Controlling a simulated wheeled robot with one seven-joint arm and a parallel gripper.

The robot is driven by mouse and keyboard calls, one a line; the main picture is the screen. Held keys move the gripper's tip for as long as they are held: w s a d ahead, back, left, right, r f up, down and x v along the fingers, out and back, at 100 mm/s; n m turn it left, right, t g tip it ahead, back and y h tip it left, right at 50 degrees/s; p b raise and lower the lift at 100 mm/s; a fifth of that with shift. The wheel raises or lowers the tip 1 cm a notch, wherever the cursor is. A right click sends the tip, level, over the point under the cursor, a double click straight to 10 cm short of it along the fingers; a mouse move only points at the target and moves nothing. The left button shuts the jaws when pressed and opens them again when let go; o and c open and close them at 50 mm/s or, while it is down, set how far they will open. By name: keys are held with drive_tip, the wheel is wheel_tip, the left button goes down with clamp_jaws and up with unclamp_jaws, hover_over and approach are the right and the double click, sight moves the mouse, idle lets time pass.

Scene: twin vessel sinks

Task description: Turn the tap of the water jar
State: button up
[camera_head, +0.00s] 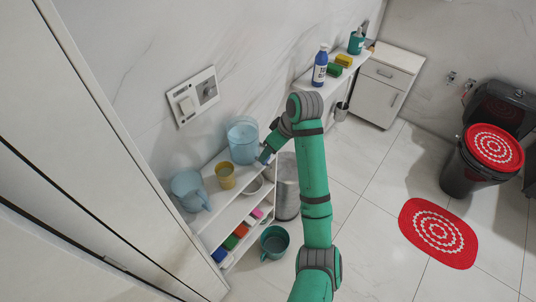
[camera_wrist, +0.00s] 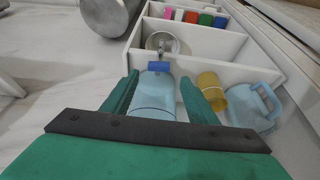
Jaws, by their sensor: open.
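The water jar (camera_head: 242,138) is a clear light-blue cylinder standing on the top of the white shelf against the wall. In the wrist view the jar (camera_wrist: 153,97) shows between my fingers, with its small blue tap (camera_wrist: 159,67) at its front side, between the fingertips. My gripper (camera_wrist: 158,78) is open, with one green finger on each side of the tap. I cannot tell whether either finger touches it. In the head view my gripper (camera_head: 265,156) is at the jar's right side, and the tap is hard to make out there.
A yellow cup (camera_head: 225,175) and a light-blue jug (camera_head: 187,190) stand beside the jar. A metal mug (camera_wrist: 162,43) is beyond the tap. A metal bin (camera_head: 287,187) and a teal bucket (camera_head: 274,241) stand on the floor by the shelf (camera_head: 215,222).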

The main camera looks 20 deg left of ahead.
drive_tip(key=shift+v, duration=2.5)
drive_tip(key=shift+s, duration=0.1)
